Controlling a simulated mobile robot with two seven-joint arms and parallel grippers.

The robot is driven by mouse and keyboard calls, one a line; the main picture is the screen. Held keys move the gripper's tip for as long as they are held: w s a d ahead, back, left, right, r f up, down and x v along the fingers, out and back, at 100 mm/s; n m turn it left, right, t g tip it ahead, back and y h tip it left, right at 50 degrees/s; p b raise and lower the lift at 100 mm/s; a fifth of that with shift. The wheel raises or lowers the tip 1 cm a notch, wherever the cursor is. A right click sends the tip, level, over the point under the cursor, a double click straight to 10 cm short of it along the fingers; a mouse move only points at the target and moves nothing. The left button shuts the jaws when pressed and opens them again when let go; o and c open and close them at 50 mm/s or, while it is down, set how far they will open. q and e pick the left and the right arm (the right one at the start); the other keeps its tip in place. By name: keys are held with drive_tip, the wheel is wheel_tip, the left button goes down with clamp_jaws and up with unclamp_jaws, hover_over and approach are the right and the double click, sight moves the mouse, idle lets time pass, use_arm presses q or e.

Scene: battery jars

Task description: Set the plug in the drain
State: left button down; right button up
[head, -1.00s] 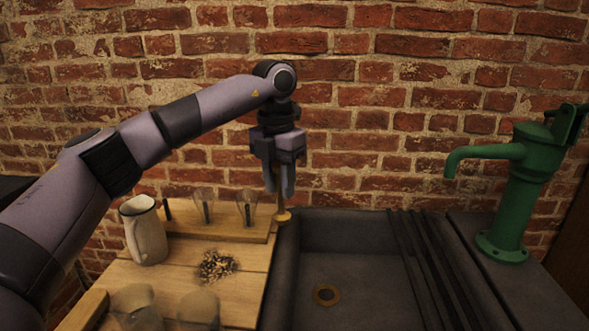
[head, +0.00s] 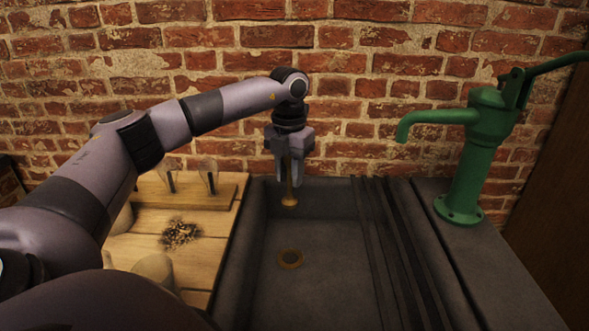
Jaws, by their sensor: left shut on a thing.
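The plug (head: 289,199) is brass-coloured, with a thin upright stem and a wider round foot. My left gripper (head: 289,182) is shut on its stem and holds it upright, foot down, above the far part of the dark sink (head: 320,285). The drain (head: 290,259) is a brass ring with a dark hole in the sink floor. In the picture it lies below the plug, nearer to me. The plug is apart from the drain. My right gripper is not in view.
A green hand pump (head: 470,155) stands on the right ledge, its spout toward the sink. A wooden board (head: 215,250) at left holds glass jars and a dark scattered pile (head: 180,234). Ridged drainboard strips (head: 390,250) run right of the basin. A brick wall closes the back.

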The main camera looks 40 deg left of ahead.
sight(289, 200)
use_arm(q)
drive_tip(key=shift+f+b, duration=1.35)
drive_tip(key=shift+f, duration=0.15)
drive_tip(key=shift+f+b, duration=0.8)
drive_tip(key=shift+b, duration=0.05)
drive_tip(key=shift+f+b, duration=0.45)
drive_tip(key=shift+f, duration=0.65)
drive_tip(key=shift+f+b, duration=2.35)
drive_tip(key=shift+f, duration=3.05)
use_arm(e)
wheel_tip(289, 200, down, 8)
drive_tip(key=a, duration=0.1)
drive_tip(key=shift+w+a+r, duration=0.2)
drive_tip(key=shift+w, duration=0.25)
use_arm(q)
drive_tip(key=c, duration=0.8)
unclamp_jaws()
